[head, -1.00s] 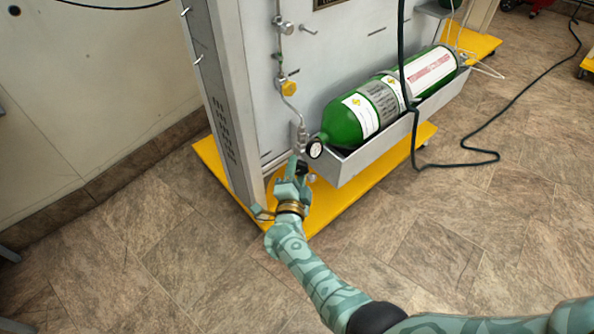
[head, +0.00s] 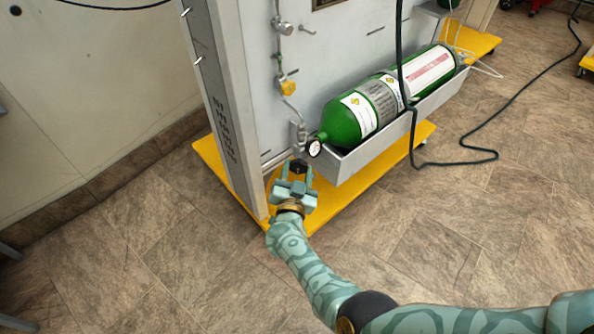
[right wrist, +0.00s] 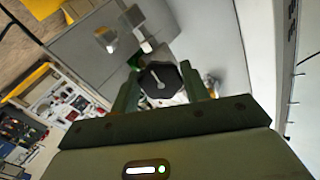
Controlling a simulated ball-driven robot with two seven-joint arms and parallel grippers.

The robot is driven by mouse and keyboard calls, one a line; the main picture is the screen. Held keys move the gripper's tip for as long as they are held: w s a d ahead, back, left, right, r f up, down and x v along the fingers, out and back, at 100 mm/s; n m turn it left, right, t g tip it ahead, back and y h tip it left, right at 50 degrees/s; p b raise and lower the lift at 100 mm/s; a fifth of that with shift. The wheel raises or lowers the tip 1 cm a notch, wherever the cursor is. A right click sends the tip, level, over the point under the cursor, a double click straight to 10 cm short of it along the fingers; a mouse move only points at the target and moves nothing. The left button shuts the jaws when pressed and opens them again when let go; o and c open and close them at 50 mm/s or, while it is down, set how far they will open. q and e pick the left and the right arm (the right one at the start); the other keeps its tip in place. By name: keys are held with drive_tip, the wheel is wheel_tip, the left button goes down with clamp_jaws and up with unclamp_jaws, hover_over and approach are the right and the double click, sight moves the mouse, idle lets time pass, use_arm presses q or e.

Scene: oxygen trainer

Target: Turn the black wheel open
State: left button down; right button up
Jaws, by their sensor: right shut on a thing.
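The wheel's rear and stem are hidden. My left gripper is not in view.
The cylinder lies in a grey tray (head: 385,138) on a yellow base (head: 355,198). A metal pipe with a yellow fitting (head: 288,88) runs above the wheel. A dark hose (head: 412,125) hangs in front of the cylinder. The tiled floor (head: 160,265) at front left is clear.

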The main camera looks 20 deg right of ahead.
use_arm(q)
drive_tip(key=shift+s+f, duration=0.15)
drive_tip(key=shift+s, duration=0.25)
use_arm(e)
drive_tip(key=shift+s+a+f+n, duration=0.1)
drive_tip(key=shift+f+n, duration=0.1)
drive_tip(key=shift+n, duration=0.3)
drive_tip(key=o, duration=1)
drive_tip(key=shift+r, duration=0.1)
